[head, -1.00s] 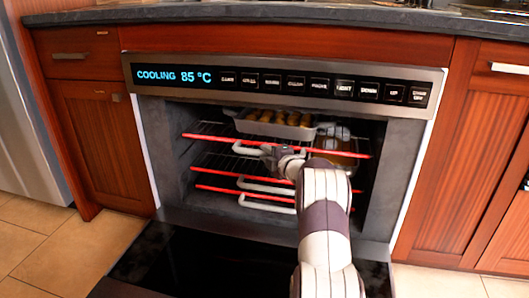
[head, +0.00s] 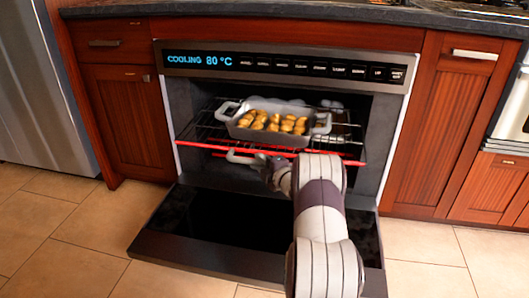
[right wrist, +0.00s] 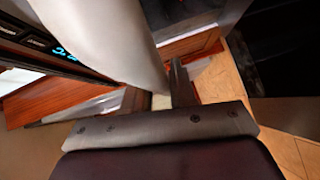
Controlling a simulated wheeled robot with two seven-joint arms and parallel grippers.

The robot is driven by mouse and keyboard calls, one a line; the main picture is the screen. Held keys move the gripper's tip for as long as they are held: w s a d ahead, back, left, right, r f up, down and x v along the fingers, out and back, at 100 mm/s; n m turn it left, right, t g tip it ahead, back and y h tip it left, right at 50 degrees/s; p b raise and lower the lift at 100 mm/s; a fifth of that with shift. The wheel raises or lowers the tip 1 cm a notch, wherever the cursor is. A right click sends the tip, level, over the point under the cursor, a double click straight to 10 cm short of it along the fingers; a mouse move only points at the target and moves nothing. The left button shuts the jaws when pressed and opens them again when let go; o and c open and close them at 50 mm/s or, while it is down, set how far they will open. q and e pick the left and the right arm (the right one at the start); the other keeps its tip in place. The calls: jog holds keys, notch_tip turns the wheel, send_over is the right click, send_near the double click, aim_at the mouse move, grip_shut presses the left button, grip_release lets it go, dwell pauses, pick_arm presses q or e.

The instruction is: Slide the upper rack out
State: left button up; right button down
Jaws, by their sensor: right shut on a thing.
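In the right wrist view, the gripper's dark fingers (right wrist: 155,90) are close around a pale smooth shape that fills the upper middle. A grey dish (head: 236,128) with several golden-brown pieces sits on the rack. My left gripper is not in view.
The oven door (head: 160,240) lies open, low in front. The lit panel (head: 285,66) reads cooling, 80 °C. Wooden cabinets (head: 440,140) flank the oven, and tiled floor (head: 70,225) is clear at left.

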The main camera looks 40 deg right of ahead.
jog(key=s+a+p, duration=0.1)
jog(key=s+a, duration=0.4)
jog(key=a, duration=0.1)
dwell(0.3)
jog(key=c, duration=1)
grip_release()
jog(key=shift+w, duration=0.1)
jog(key=s+p, duration=0.2)
jog(key=s, duration=0.2)
jog(key=s+a+r+p, duration=0.1)
jog(key=s+p, duration=0.1)
jog(key=s, duration=0.2)
jog(key=s+p, duration=0.2)
jog(key=s, duration=0.2)
jog(key=shift+s+a+r, duration=0.15)
jog(key=shift+s+r, duration=0.15)
jog(key=shift+r, duration=0.05)
